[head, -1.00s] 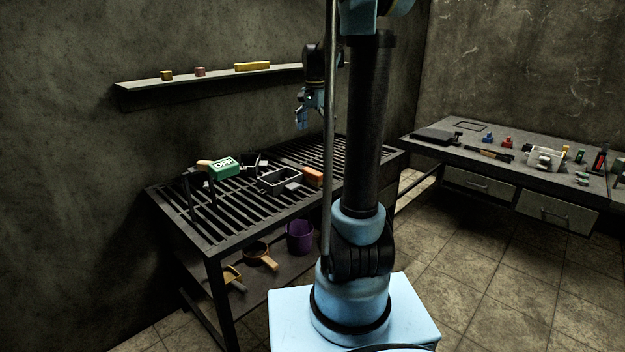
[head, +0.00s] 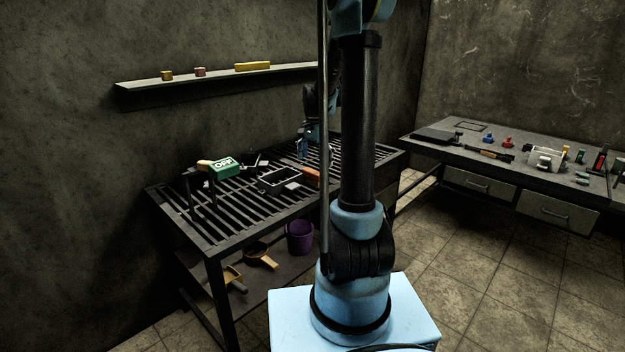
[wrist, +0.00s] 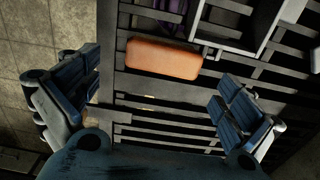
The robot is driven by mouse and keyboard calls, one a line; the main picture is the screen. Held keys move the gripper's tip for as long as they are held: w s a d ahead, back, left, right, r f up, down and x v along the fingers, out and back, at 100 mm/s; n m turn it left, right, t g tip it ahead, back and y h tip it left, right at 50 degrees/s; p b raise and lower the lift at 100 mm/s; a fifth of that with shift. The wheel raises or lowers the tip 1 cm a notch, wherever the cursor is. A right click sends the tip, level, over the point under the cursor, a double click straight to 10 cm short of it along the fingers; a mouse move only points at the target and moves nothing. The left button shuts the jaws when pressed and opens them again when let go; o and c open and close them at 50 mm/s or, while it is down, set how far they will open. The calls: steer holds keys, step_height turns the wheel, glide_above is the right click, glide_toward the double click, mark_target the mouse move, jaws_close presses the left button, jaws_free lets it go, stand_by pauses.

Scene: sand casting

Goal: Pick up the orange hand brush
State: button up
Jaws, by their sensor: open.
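The orange hand brush (head: 312,177) lies on the slatted dark metal table, beside the black box; my column partly hides it in the head view. In the wrist view its rounded orange back (wrist: 163,59) lies across the slats, above the midpoint between the jaws. My gripper (head: 303,150) hangs above the table's far part, pointing down. In the wrist view my gripper (wrist: 158,98) has its blue fingers wide apart, with only slats and gaps between them. It is empty and not touching the brush. The brush's underside is hidden.
An open black box (head: 280,180) stands close to the brush; its pale rim (wrist: 240,38) shows in the wrist view. A green block marked OFF (head: 224,168) is at the table's left. A purple bucket (head: 299,237) stands on the shelf below. Far-table slats are mostly clear.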

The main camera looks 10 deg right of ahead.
mark_target(314, 170)
steer(key=shift+w+a+f, duration=0.1)
steer(key=shift+f, duration=1.3)
steer(key=shift+w+a+f, duration=0.1)
steer(key=shift+f, duration=1.25)
steer(key=c, duration=1.1)
